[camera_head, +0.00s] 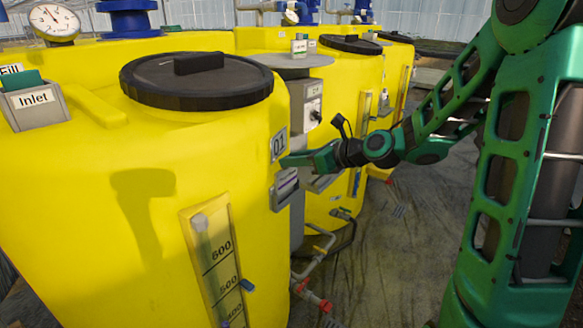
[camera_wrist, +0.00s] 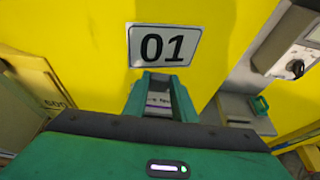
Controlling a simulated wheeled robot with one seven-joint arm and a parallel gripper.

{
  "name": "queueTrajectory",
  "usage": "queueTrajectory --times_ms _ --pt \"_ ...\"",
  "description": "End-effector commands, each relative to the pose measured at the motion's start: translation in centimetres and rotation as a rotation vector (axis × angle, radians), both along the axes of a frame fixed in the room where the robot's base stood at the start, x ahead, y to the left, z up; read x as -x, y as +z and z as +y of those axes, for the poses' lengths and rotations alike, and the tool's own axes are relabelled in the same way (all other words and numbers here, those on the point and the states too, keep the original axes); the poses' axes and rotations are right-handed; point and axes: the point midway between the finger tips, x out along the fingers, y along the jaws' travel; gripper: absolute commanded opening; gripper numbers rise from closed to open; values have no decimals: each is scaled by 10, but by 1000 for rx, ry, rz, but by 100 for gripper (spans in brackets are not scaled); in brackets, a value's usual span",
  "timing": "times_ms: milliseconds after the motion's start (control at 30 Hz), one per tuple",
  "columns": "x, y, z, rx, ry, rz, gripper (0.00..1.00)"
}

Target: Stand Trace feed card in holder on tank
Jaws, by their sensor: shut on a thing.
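My gripper (camera_head: 290,160) reaches in from the right to the side of the front yellow tank (camera_head: 150,200), just below its "01" plate (camera_head: 278,144). In the wrist view, my gripper (camera_wrist: 163,82) is shut on a pale card (camera_wrist: 160,103) with purplish print, seen between its two green fingers; the print is too small to read surely. A grey holder (camera_head: 284,190) with a pale, purple-marked face shows on the tank right under my gripper. Whether the card's lower edge is inside the holder cannot be told; my fingers and palm hide it in the wrist view.
A second yellow tank (camera_head: 335,75) stands close behind, with a grey control box (camera_head: 306,105) and a grey ledge beside the front tank. An "Inlet" holder (camera_head: 36,103) sits at the left. Pipes (camera_head: 318,265) run low between tanks.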

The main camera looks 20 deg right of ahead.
Motion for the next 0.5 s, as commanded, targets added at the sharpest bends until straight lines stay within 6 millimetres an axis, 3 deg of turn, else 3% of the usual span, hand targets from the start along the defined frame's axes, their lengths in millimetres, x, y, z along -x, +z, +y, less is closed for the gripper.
queueTrajectory --times_ms 100,367,400,467,500 --pt "0 -18 0 -3 0 5 0" --pt "-3 -22 2 -1 0 -1 0" --pt "-3 -22 2 -1 0 -1 29" --pt "-3 -22 2 -1 0 0 43" --pt "-3 -22 2 -1 0 0 43"
